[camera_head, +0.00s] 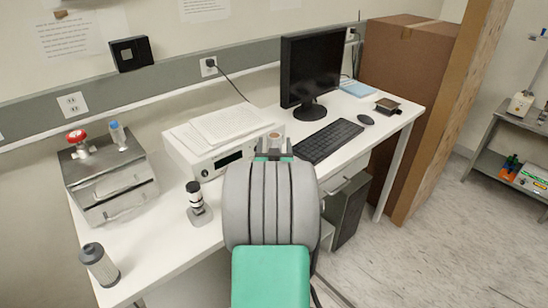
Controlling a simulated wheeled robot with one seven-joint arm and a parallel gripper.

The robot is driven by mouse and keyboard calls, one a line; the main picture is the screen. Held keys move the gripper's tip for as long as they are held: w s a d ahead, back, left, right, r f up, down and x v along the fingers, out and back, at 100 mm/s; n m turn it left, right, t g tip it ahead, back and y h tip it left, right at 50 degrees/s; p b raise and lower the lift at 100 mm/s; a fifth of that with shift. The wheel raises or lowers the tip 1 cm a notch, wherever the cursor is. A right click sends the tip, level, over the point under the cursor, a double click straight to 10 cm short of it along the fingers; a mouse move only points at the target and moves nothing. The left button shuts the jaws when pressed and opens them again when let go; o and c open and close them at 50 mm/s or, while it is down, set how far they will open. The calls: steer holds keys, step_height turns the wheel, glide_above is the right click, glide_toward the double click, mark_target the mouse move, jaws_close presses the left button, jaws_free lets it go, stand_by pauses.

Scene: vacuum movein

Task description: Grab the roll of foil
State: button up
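My gripper (273,148) is over the white desk, in front of the papers and left of the keyboard, mostly hidden behind my grey and green arm. A small pale round thing with a brownish centre (275,136) shows right at its tip; it may be the end of the roll of foil, but too little shows to be sure. I cannot tell whether the fingers touch it or are closed. No other thing on the desk is clearly a roll of foil.
A large brown box (405,60) stands right.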

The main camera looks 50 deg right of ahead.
steer(key=shift+w+d, duration=0.2)
steer(key=shift+d, duration=0.05)
steer(key=shift+c, duration=0.6)
jaws_close()
steer(key=shift+r, duration=0.1)
